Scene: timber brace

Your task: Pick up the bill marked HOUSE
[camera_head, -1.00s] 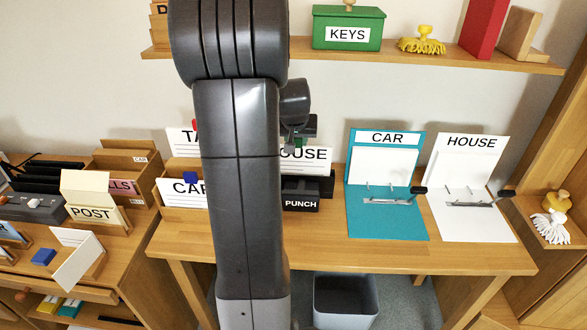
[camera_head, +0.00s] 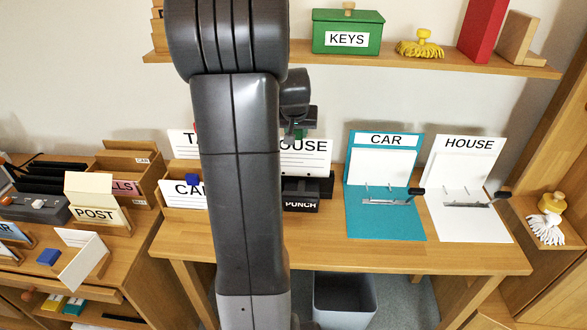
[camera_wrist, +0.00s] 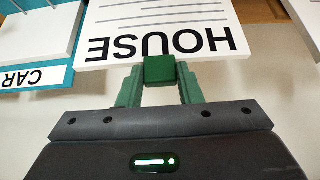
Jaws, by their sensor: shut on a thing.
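The HOUSE bill (camera_head: 306,161) is a white card with black lettering and ruled lines. In the head view it stands upright just behind and above the black punch (camera_head: 301,205), its left part hidden by my arm. In the wrist view the bill (camera_wrist: 160,15) shows upside down, with a green block (camera_wrist: 159,69) at its lettered edge. My gripper (camera_wrist: 160,72) has its green fingers closed on both sides of this block. In the head view my gripper (camera_head: 301,123) is partly hidden by my arm. I cannot tell whether the bill's lower edge touches anything.
A CAR bill (camera_head: 184,196) stands in a wooden holder left of my arm, with another bill (camera_head: 181,142) behind it. A teal CAR binder (camera_head: 385,222) and a white HOUSE binder (camera_head: 470,224) lie open on the right. A shelf (camera_head: 480,66) runs above.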

